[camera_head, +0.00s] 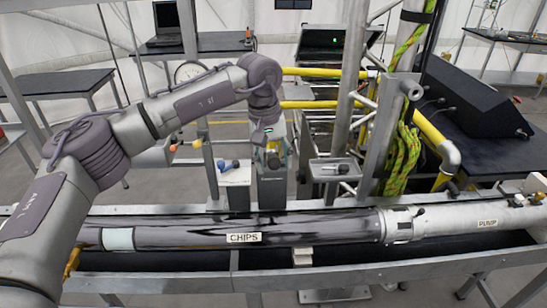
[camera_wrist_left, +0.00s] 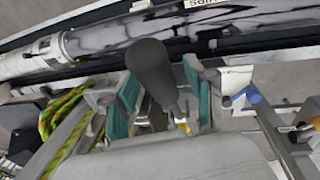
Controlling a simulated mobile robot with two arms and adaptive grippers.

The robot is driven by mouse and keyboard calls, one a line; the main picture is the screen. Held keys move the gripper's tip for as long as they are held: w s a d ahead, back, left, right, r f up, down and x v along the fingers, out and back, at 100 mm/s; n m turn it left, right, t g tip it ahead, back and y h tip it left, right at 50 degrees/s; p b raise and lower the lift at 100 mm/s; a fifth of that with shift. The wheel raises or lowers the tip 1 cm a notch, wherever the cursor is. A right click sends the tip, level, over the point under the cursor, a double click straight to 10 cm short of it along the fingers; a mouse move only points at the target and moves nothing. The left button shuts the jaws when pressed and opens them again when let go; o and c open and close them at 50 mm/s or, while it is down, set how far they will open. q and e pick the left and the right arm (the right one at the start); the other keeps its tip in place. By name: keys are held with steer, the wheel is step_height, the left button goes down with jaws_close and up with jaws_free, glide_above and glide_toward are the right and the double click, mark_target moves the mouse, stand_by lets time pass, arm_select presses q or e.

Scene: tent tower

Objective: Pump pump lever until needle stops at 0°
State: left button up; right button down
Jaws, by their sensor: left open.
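My left arm reaches in from the left, and my left gripper (camera_head: 270,148) is over the grey box-like stand behind the long tube. In the left wrist view the gripper (camera_wrist_left: 158,92) is open, with a teal-padded finger on each side. A dark grey rounded handle (camera_wrist_left: 150,68), which looks like the pump lever, stands between the fingers; I cannot tell whether they touch it. The lever is not clear in the head view. A round white dial gauge (camera_head: 186,73) is partly behind my arm; its needle is too small to read. My right gripper is not in view.
A long dark tube labelled CHIPS (camera_head: 310,228) joins a white PUMP section (camera_head: 485,222) across the front. A blue-handled valve (camera_head: 229,165) sits left of the gripper. A metal frame, yellow rails (camera_head: 320,72) and a green rope (camera_head: 403,160) stand to the right.

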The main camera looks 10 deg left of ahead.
arm_select(q)
steer(key=shift+c, duration=0.4)
jaws_close()
steer(key=shift+f, duration=0.15)
